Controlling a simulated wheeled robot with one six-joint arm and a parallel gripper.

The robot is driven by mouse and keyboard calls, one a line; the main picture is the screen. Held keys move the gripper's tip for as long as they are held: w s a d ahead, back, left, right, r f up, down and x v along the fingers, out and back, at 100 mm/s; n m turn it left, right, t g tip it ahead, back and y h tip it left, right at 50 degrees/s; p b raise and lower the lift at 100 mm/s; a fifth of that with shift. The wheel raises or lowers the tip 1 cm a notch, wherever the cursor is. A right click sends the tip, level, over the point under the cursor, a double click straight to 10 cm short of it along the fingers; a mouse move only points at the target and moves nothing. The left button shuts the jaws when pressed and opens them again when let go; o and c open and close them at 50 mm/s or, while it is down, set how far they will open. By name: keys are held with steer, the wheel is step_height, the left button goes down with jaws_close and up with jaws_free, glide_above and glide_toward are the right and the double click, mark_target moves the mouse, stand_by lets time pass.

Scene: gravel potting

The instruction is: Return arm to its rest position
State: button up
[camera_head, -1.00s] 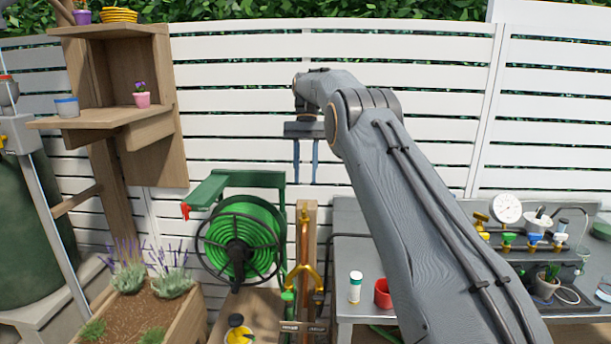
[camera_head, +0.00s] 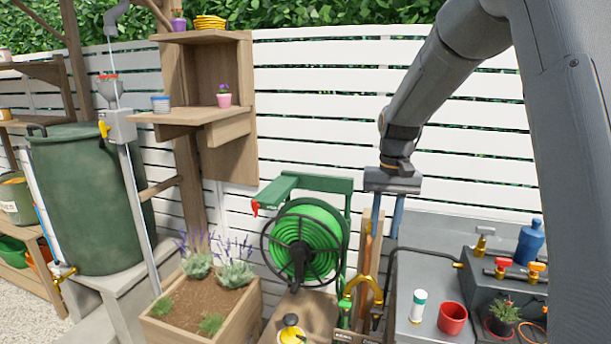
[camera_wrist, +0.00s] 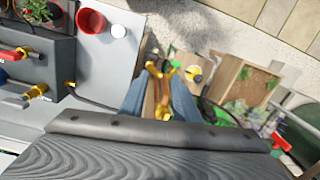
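My gripper (camera_head: 382,222) hangs from my grey arm right of the middle of the head view, with its blue fingers pointing down. The fingers are apart and nothing is held between them. In the wrist view, the open gripper (camera_wrist: 158,98) shows both fingers, with a yellow brass fitting (camera_wrist: 160,70) beyond the gap. In the head view, the gripper appears in front of the fence and the wooden post by the hose reel. I cannot tell its exact distance from the post.
A green hose reel (camera_head: 300,243) stands left of my gripper. A grey workbench (camera_head: 418,322) carries a red cup (camera_head: 452,318), a white bottle (camera_head: 418,306) and valves. A planter (camera_head: 202,312), a wooden shelf (camera_head: 190,112) and a green barrel (camera_head: 88,200) stand further left.

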steer(key=s+f+n, duration=0.1)
steer(key=s+f, duration=0.3)
steer(key=s, duration=0.8)
steer(key=s+f+t, duration=0.1)
steer(key=s+f, duration=0.3)
steer(key=s, duration=0.8)
steer(key=shift+n, duration=0.4)
steer(key=shift+o, duration=0.3)
steer(key=shift+f, duration=0.1)
